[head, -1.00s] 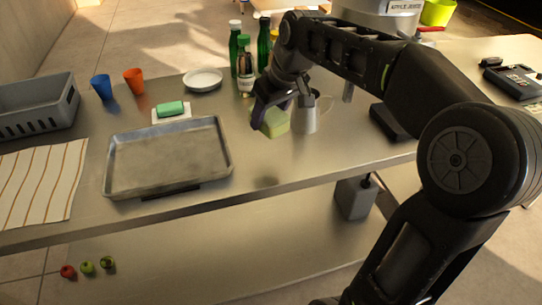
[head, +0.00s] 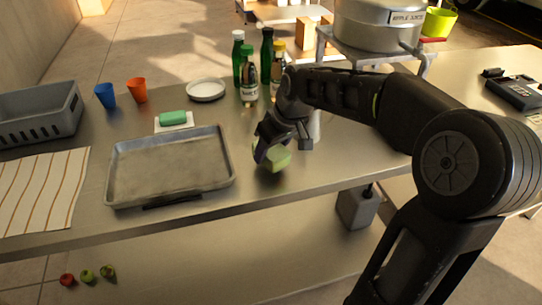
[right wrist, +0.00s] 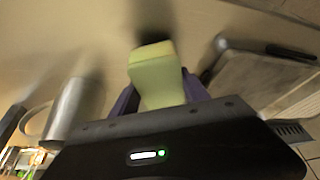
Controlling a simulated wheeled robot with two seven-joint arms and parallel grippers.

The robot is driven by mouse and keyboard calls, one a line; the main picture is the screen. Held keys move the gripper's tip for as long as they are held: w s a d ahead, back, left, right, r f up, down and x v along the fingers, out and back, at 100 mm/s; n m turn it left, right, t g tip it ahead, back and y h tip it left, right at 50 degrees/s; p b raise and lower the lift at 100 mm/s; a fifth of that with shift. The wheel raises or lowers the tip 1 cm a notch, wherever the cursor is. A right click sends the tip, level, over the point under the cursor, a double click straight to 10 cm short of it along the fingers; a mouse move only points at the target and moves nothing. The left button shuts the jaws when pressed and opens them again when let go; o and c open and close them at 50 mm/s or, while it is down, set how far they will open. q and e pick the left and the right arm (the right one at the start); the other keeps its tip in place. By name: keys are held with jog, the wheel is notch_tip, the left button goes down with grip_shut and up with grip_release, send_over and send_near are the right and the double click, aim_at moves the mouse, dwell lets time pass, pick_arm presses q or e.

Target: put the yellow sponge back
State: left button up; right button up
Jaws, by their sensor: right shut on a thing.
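The yellow sponge (head: 279,159), yellow-green in this light, is in my right gripper (head: 268,148) over the steel table, right of the metal tray. In the right wrist view the sponge (right wrist: 157,75) sticks out from between the purple fingers, which are shut on it. It looks a little above the tabletop; the exact gap cannot be told. A green sponge (head: 173,117) lies on a white pad (head: 187,125) behind the tray. My left gripper is not in view.
The metal tray (head: 170,165) is empty. A grey crate (head: 40,120), striped cloth (head: 38,190), blue cup (head: 105,95), orange cup (head: 137,90), white plate (head: 206,90) and several bottles (head: 249,75) stand around. A metal pitcher, mostly hidden, is behind my right wrist.

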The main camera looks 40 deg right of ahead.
jog(key=shift+f, duration=1.2)
jog(key=shift+f, duration=0.1)
jog(key=o, duration=1.2)
jog(key=shift+r, duration=0.35)
jog(key=v, duration=1.1)
jog(key=shift+s+r, duration=0.15)
jog(key=shift+r, duration=0.1)
